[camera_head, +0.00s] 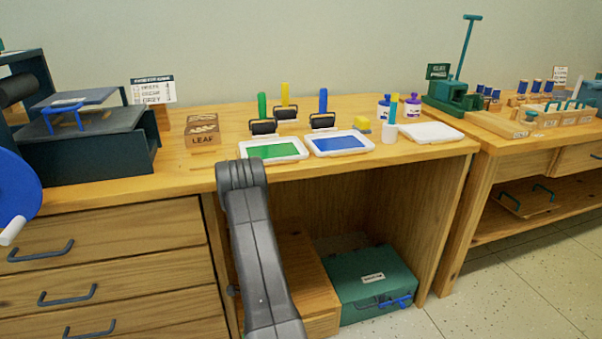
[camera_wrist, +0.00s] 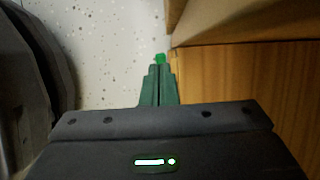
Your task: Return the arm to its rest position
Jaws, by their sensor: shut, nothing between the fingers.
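My gripper (camera_wrist: 160,66) shows in the wrist view, pointing down toward the speckled floor (camera_wrist: 120,40). Its dark green fingers are together with nothing between them. A wooden panel (camera_wrist: 245,80) of the furniture is close to the right of the fingers. In the head view my grey arm (camera_head: 258,250) stands in front of the workbench, its bent joint level with the bench's front edge. The gripper itself is hidden in the head view.
On the workbench (camera_head: 205,172) stand a green ink tray (camera_head: 273,151), a blue ink tray (camera_head: 338,144), several rollers and a LEAF block (camera_head: 203,138). Below are a wooden box (camera_head: 305,285) and a green case (camera_head: 370,285). A press (camera_head: 85,150) is at left. Open floor (camera_head: 520,280) lies at right.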

